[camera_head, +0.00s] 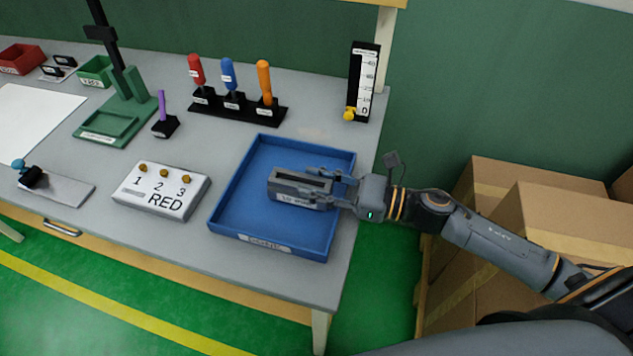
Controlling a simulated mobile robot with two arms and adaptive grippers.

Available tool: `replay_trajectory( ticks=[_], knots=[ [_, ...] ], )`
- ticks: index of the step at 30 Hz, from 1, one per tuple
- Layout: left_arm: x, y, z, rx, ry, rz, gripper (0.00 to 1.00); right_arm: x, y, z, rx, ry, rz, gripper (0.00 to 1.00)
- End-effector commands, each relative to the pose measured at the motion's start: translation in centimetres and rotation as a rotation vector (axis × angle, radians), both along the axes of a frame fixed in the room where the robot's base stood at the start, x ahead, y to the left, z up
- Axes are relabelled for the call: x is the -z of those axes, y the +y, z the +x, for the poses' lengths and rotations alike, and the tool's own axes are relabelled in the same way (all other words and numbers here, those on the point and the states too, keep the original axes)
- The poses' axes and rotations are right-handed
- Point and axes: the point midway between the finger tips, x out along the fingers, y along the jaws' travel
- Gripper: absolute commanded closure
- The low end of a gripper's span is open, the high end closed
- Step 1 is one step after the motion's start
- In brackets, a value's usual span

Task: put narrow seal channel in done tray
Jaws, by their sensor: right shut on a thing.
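The narrow seal channel (291,190) is a grey block with a dark slot along its top and a small label on its front side. It is over or in the blue tray (226,218), whose front wall bears a label that is too small to read surely. My right gripper (325,189) reaches in from the right and is shut on the right end of the channel. I cannot tell whether the channel touches the tray floor. My left gripper is not in view.
A white box (160,189) marked 1 2 3 RED stands left of the tray. A black rack (237,108) with red, blue and orange screwdrivers is behind it. A black scale stand (363,82) is at the back right. Cardboard boxes (540,235) stand right of the table.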

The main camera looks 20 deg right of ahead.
Motion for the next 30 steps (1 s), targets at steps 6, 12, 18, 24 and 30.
replay_trajectory(
  ticks=[6,12,18,24,30],
  knots=[
    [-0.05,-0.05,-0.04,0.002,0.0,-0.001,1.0,0.26,0.05,-0.02,-0.001,-0.001,0.001,1.0],
    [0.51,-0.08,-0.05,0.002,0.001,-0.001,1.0,0.74,0.06,-0.01,-0.001,-0.001,0.001,1.0],
    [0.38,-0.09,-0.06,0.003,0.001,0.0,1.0,0.64,0.05,-0.02,-0.001,0.001,0.001,0.42],
    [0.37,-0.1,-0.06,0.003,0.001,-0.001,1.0,0.63,0.05,-0.02,-0.001,0.001,0.001,0.42],
    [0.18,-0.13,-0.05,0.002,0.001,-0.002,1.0,0.47,-0.34,-0.27,0.001,0.003,-0.001,0.42]
  ],
)
